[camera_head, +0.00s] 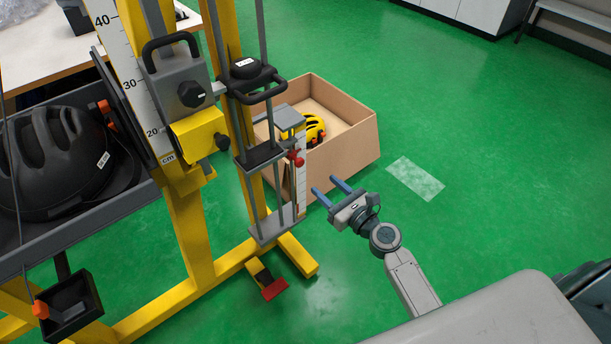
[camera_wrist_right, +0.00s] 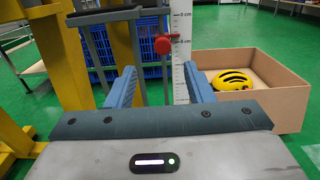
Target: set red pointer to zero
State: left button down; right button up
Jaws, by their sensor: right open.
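The red pointer (camera_head: 298,160) is a small red knob on a white vertical scale (camera_head: 301,185) at the drop tower. In the right wrist view the red pointer (camera_wrist_right: 165,43) sits beside the left edge of the scale (camera_wrist_right: 181,60), near its upper part. My right gripper (camera_head: 326,189) is open and empty, right of and lower than the pointer in the head view. In the wrist view its blue fingers (camera_wrist_right: 160,75) are spread, with the pointer above and between them, apart from both. My left gripper is not in view.
A cardboard box (camera_head: 350,150) with a yellow helmet (camera_head: 314,130) stands behind the scale. The yellow tower frame (camera_head: 190,235) and its grey guide rods (camera_head: 266,195) stand left of it. A red pedal (camera_head: 274,289) is low in front.

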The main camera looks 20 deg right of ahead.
aim_at(301, 163)
jog(key=x, duration=1.1)
jog(key=shift+w+d+f, duration=0.1)
jog(key=shift+d+f, duration=0.1)
jog(key=shift+f, duration=0.15)
jog(key=shift+r, duration=0.1)
grip_shut()
